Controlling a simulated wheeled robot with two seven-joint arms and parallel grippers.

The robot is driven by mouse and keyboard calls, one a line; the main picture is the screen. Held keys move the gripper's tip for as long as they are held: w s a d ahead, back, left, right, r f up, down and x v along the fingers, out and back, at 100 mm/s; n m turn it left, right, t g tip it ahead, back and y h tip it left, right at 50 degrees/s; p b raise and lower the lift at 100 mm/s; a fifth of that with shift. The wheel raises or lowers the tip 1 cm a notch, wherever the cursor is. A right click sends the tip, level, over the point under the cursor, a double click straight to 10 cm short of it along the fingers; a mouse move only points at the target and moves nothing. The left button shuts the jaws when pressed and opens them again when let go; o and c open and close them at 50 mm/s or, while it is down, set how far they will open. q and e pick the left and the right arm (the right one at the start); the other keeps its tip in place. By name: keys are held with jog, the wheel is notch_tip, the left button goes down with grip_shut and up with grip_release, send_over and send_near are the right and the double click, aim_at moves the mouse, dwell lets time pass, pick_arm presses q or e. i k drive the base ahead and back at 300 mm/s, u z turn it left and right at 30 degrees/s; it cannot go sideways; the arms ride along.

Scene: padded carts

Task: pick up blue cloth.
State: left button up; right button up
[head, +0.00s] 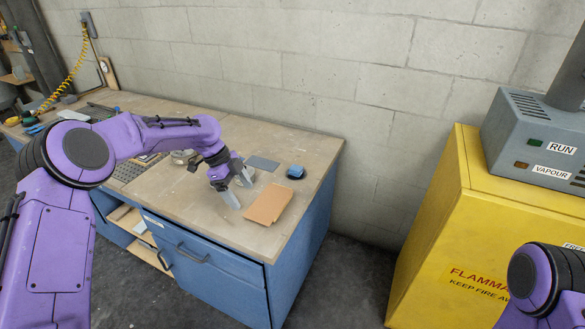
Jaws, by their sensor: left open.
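A small blue bundle (295,171), which looks like the blue cloth, lies near the back right corner of the workbench top (310,150). My left gripper (241,189) is open and points down over the bench, to the left of the bundle and apart from it. Nothing shows between its fingers. Of my right arm only a part shows at the lower right edge; its gripper is out of view.
A tan board (268,204) lies right beside my left gripper, and a flat grey-blue piece (262,163) lies behind it. Tools and a grey grid clutter the bench's left part. A yellow cabinet (440,220) stands on the right, beyond a floor gap.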

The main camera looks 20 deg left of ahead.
aim_at(296, 171)
jog(key=z, duration=0.05)
jog(key=i, duration=1.4)
